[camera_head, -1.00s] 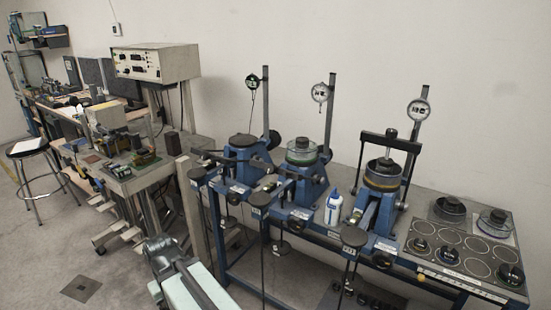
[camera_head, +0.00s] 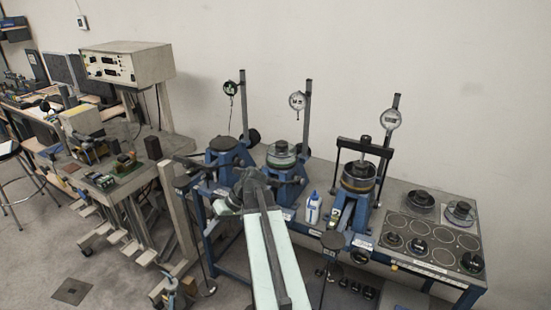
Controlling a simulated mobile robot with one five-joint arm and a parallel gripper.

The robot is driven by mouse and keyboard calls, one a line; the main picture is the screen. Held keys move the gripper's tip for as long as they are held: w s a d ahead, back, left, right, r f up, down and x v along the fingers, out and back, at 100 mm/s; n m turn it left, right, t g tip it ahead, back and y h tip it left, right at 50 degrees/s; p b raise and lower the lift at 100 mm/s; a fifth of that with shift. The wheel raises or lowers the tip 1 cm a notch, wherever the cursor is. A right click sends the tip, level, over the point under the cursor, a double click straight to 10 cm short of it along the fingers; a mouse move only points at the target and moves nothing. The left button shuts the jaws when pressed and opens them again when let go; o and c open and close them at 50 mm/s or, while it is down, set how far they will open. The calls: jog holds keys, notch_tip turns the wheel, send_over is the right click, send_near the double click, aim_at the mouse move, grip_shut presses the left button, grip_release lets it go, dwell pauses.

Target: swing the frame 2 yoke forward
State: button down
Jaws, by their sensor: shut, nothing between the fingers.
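Three blue lever frames stand in a row on the bench. I take the middle one (camera_head: 287,170) as frame 2, though I cannot read its label. It carries a clear round cell (camera_head: 281,154). Its dark yoke (camera_head: 303,150) shows only in part, low behind the cell, so it appears swung back. My arm reaches up from the bottom edge and covers the front of the middle frame. My gripper (camera_head: 233,199) is at the far end of the arm, just left of the middle frame as pictured. It is shut and empty; its fingertips are hard to make out.
The right frame (camera_head: 344,213) has its black yoke (camera_head: 365,147) upright over its cell. The left frame (camera_head: 226,156) stands close beyond my gripper. Dial gauges on posts rise behind.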

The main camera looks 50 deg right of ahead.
jog(key=s+d+r+t, duration=0.2)
jog(key=d+r, duration=0.2)
jog(key=d, duration=0.3)
jog(key=s+d+r+t+p, duration=0.1)
jog(key=s+d+r+t, duration=0.1)
jog(key=d, duration=0.4)
jog(key=s+d+r+t+p, duration=0.1)
jog(key=s+d+r+t, duration=0.1)
jog(key=s+d+r, duration=0.2)
jog(key=shift+d+r+m+t, duration=0.2)
jog(key=shift+d+r, duration=0.45)
jog(key=shift+d, duration=0.25)
jog(key=shift+d+r+m+t, duration=0.1)
jog(key=shift+d+r+t, duration=0.1)
jog(key=shift+d+r, duration=0.6)
jog(key=s+d+r+t, duration=0.3)
jog(key=s+d+r, duration=0.2)
jog(key=s+d, duration=0.35)
jog(key=shift+h, duration=0.4)
jog(key=x, duration=0.3)
jog(key=b+x, duration=0.1)
jog(key=x, duration=0.3)
jog(key=b+x, duration=0.1)
jog(key=x, duration=0.3)
jog(key=shift+w+d, duration=0.15)
jog(key=shift+d, duration=0.25)
jog(key=f+b, duration=0.1)
jog(key=a+f+b, duration=0.2)
jog(key=shift+s+f, duration=0.15)
jog(key=shift+s, duration=0.2)
